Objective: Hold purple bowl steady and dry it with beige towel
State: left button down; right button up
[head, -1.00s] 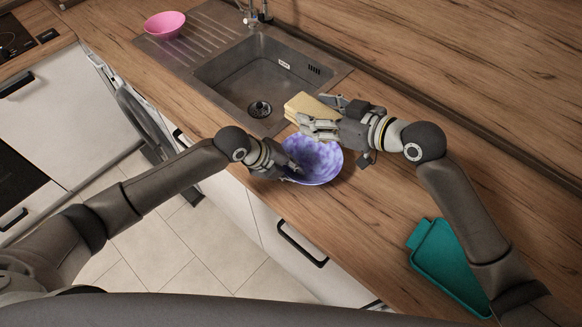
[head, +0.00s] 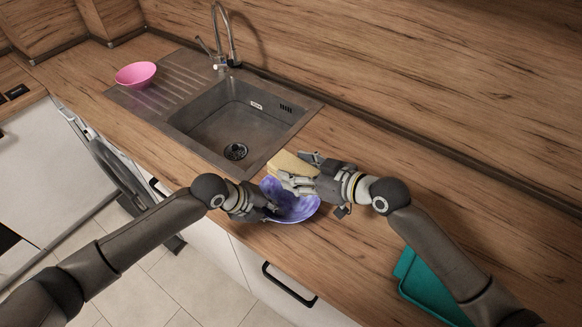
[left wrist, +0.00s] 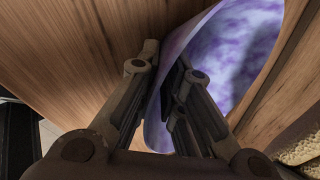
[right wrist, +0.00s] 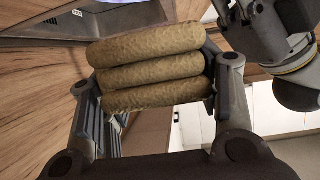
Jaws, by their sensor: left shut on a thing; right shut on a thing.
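The purple bowl (head: 297,211) has a mottled purple and white surface. It is at the counter's front edge, right of the sink, and appears tilted. My left gripper (head: 266,209) is shut on its rim; in the left wrist view one finger is on each side of the bowl wall (left wrist: 228,60). The beige towel (head: 290,165) is folded in several layers. My right gripper (head: 296,182) is shut on it, just above the bowl. In the right wrist view the towel (right wrist: 150,68) sits between the fingers. Whether towel and bowl touch is hidden.
The steel sink (head: 190,118) with a tap (head: 226,40) lies behind and left of the bowl. A pink bowl (head: 136,74) stands on its drainboard. A teal tray (head: 432,285) lies on the counter at right, partly behind my right arm. The back right counter is clear.

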jog(key=shift+f, duration=2.3)
jog(key=shift+f, duration=0.25)
jog(key=shift+f, duration=0.4)
jog(key=shift+a, duration=0.1)
jog(key=shift+s+a, duration=0.35)
jog(key=shift+s, duration=0.15)
jog(key=shift+w+d+f, duration=0.15)
jog(key=shift+w+d, duration=0.7)
jog(key=shift+w, duration=0.1)
jog(key=shift+a, duration=0.1)
